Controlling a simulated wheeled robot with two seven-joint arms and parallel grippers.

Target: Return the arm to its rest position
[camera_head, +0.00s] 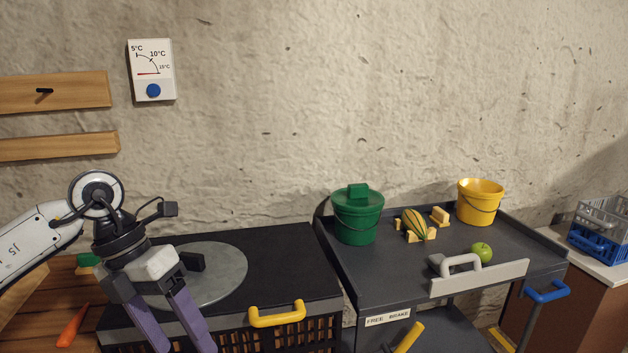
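My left arm comes in from the left. Its gripper (172,323) points down, with two purple fingers apart and nothing visible between them. It hangs in front of the round grey disc (222,275) on the dark counter and hides part of it. The lower fingertips run near or past the bottom edge of the picture. My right gripper is not in view.
A dark cart (355,275) holds a green lidded bucket (357,220), a yellow bucket (479,203), a striped gourd (413,222) on wooden blocks and a green apple (481,252). A blue-grey crate (600,235) stands far right. An orange carrot-like object (72,327) lies lower left.

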